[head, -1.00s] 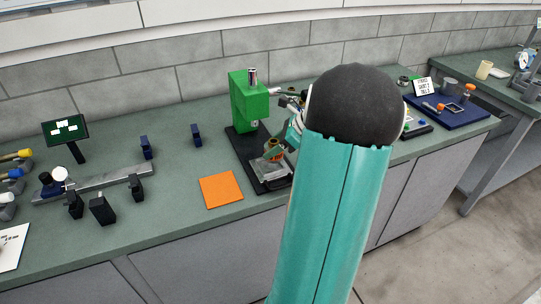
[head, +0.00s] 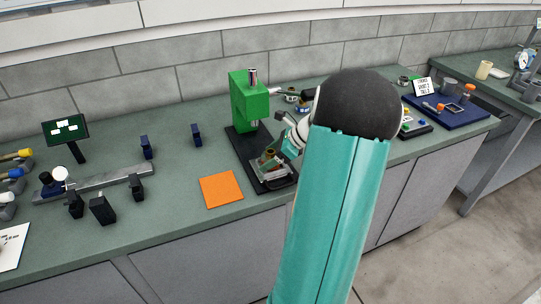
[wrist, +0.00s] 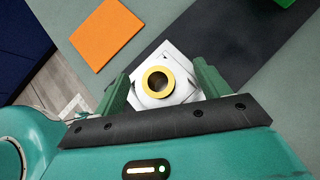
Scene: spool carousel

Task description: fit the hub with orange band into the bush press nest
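The hub (head: 268,155) stands on the pale bush press nest (head: 268,171), at the front of the green press's dark base. In the wrist view the hub (wrist: 158,82) shows a yellow-gold ring with a dark bore, over the white-grey nest block (wrist: 178,58). An orange band is not clearly visible. My gripper (wrist: 163,80) is open, one green finger on each side of the hub, with visible gaps. In the head view my gripper (head: 289,147) is just right of the hub, partly hidden by my arm. How deep the hub sits cannot be told.
The green press (head: 248,98) rises behind the nest. An orange square mat (head: 221,189) lies to the left. Several small parts (head: 303,105) lie behind my arm. A blue tray (head: 450,111) stands at right.

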